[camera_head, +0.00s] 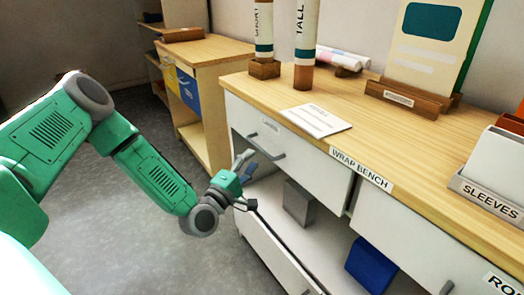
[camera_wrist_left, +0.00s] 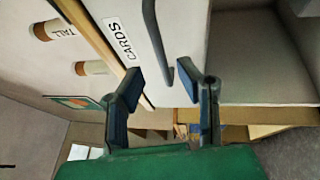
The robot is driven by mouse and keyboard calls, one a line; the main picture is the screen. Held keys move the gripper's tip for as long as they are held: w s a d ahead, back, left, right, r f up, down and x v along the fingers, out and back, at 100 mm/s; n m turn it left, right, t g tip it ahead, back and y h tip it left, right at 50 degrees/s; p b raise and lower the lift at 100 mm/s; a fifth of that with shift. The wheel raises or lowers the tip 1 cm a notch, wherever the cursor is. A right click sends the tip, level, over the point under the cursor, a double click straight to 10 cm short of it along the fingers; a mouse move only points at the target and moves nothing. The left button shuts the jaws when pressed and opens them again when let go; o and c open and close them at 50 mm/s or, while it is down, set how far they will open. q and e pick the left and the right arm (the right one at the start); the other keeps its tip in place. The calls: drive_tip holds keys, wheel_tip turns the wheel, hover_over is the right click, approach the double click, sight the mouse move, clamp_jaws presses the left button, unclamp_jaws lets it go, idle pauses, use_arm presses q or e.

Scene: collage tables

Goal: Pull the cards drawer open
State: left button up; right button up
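The cards drawer (camera_head: 310,160) is the white upper left front of the wrap bench and looks shut. Its CARDS label (camera_wrist_left: 121,38) and dark bar handle (camera_wrist_left: 152,30) show in the left wrist view. The handle also shows in the head view (camera_head: 268,153). My left gripper (camera_head: 249,182) is in front of the drawer, near the handle's left end. In the left wrist view its two fingers (camera_wrist_left: 160,76) are spread, with the handle's end in line with the gap between them. I cannot tell whether they touch it. My right gripper is not in view.
An open shelf below the drawer holds a grey box (camera_head: 298,203) and a blue box (camera_head: 370,265). A lower white front (camera_head: 268,248) stands under it. A card (camera_head: 316,121) and labelled tubes (camera_head: 306,45) are on the bench top (camera_head: 365,130). Grey floor (camera_head: 120,250) is clear at left.

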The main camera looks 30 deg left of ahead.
sight(258, 147)
use_arm(q)
drive_tip(key=w, duration=0.4)
drive_tip(key=w+a, duration=0.1)
drive_tip(key=w, duration=0.1)
drive_tip(key=shift+r+b, duration=0.3)
drive_tip(key=shift+r, duration=0.05)
drive_tip(key=shift+d+r, duration=0.15)
drive_tip(key=shift+d, duration=0.25)
drive_tip(key=shift+a, duration=0.1)
clamp_jaws()
drive_tip(key=shift+s+a, duration=0.15)
drive_tip(key=shift+a, duration=0.15)
